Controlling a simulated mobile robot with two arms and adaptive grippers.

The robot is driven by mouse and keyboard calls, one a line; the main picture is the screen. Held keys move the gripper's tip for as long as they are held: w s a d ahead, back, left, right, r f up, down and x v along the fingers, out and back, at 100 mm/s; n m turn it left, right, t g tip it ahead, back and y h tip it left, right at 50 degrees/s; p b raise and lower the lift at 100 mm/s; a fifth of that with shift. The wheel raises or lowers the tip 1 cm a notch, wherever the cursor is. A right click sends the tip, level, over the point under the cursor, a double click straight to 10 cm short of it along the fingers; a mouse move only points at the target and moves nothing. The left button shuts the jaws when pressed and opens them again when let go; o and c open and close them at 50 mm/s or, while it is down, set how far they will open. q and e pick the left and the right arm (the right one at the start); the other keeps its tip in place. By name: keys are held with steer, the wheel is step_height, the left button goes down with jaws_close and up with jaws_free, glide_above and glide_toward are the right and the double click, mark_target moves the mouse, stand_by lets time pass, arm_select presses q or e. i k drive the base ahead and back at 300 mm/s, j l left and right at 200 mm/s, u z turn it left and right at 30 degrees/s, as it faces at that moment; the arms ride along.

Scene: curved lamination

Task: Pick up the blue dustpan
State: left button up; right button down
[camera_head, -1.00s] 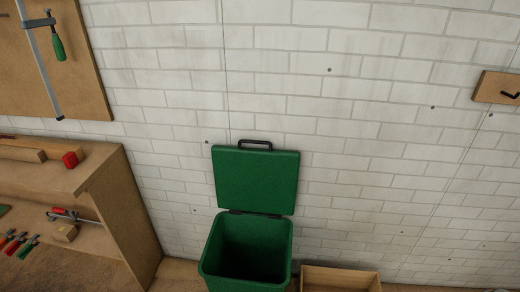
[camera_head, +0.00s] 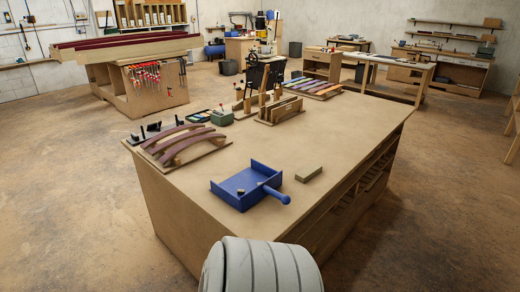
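The blue dustpan (camera_head: 244,187) lies on the near part of a large wooden workbench (camera_head: 330,140) in the head view. Its round handle (camera_head: 277,195) points to the lower right, toward the bench's right side. Small brown bits seem to lie in the pan. Neither of my grippers shows in the view, so I cannot see whether they are open or shut.
A small wood block (camera_head: 308,174) lies right of the dustpan. A curved lamination form (camera_head: 182,145) stands left behind it, and slotted wooden blocks (camera_head: 280,110) stand farther back. Another bench (camera_head: 140,90) stands at the back left. Open floor (camera_head: 450,180) lies to the right.

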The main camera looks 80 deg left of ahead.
mark_target(248, 180)
steer(key=u, duration=2.8)
steer(key=k+z, duration=0.1)
steer(key=z, duration=3.8)
steer(key=u, duration=1.85)
steer(key=i+u, duration=0.15)
steer(key=u, duration=0.3)
steer(key=j+u, duration=0.1)
steer(key=u, duration=0.3)
steer(key=i+u, duration=0.1)
steer(key=u, duration=0.35)
steer(key=l+u, duration=0.1)
steer(key=u, duration=0.3)
steer(key=i, duration=0.05)
